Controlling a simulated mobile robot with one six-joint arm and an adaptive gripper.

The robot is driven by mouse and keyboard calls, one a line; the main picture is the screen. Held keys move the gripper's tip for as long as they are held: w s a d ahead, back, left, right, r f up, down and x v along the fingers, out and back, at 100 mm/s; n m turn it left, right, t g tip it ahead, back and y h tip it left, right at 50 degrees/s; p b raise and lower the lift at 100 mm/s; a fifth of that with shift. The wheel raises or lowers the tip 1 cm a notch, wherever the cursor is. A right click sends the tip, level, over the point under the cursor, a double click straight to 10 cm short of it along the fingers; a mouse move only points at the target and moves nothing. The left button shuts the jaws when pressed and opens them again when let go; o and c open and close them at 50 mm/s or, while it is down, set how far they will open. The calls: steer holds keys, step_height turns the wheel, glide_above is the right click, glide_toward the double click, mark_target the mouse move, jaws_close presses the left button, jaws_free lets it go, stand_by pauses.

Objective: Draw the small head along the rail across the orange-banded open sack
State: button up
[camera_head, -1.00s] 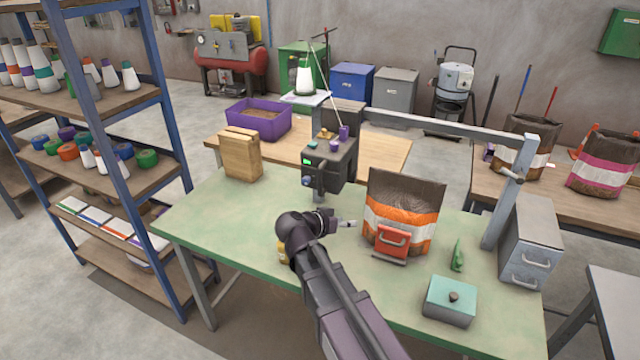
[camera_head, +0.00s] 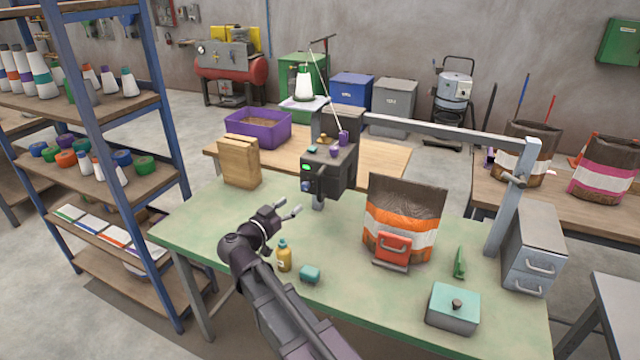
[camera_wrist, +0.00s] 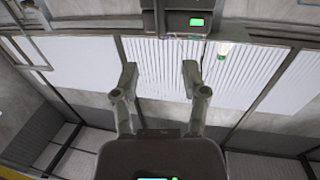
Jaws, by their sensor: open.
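The small head (camera_head: 330,172) is a dark box with a green-lit display, at the left end of the grey rail (camera_head: 440,131). The orange-banded open sack (camera_head: 402,222) stands upright on the green bench, right of the head and below the rail, with a red clip-like piece (camera_head: 393,247) at its front. My gripper (camera_head: 290,207) is open and empty, left of and below the head, apart from it. In the wrist view, my gripper's (camera_wrist: 160,78) spread fingers point up toward the head's dark underside (camera_wrist: 178,22), whose green display shows at the top edge.
A grey drawer unit (camera_head: 532,250) stands at the right end, beside the rail's post.

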mark_target(318, 184)
steer(key=shift+w, duration=0.15)
steer(key=shift+x, duration=6.8)
steer(key=shift+d, duration=0.1)
